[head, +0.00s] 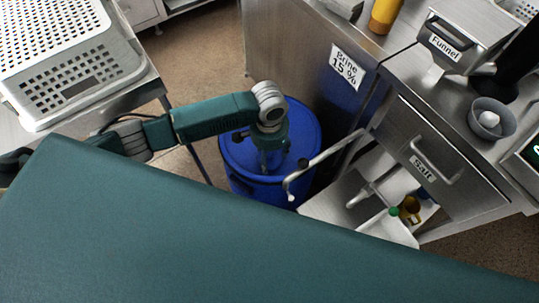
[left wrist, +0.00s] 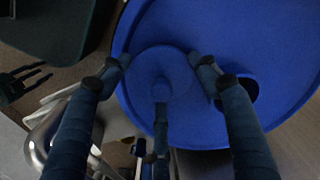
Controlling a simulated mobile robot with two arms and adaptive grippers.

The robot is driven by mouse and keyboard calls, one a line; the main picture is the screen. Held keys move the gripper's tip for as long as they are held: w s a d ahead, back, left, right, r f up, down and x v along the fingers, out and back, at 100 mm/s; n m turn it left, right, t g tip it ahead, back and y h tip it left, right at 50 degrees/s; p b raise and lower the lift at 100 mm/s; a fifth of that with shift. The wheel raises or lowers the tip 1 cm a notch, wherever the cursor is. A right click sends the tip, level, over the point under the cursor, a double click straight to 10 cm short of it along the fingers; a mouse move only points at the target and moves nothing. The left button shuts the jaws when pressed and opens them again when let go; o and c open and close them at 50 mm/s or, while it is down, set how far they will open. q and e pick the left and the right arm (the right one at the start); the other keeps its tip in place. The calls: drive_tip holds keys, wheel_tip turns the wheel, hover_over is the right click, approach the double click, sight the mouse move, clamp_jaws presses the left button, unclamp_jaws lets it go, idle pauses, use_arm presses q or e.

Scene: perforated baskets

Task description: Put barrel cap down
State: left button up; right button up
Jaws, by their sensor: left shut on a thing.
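The blue barrel (head: 239,160) stands on the floor beside the steel cabinet. My left gripper (head: 273,160) points down over its lid. A dark round opening (left wrist: 247,89) in the lid shows to the right of the cap. In the head view the cap is hidden by the gripper.
A white perforated basket (head: 80,75) stands on a table at the left. The steel cabinet has a "Brine 15 %" label (head: 347,68). A grey bowl (head: 490,119) sits on the counter.

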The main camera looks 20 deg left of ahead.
sight(269, 154)
use_arm(q)
drive_tip(key=shift+f, duration=0.2)
drive_tip(key=o, duration=1.2)
drive_tip(key=shift+c, duration=0.2)
wheel_tip(269, 154, up, 12)
drive_tip(key=shift+r+p, duration=0.2)
drive_tip(key=shift+p, duration=0.2)
drive_tip(key=shift+s+f, duration=0.1)
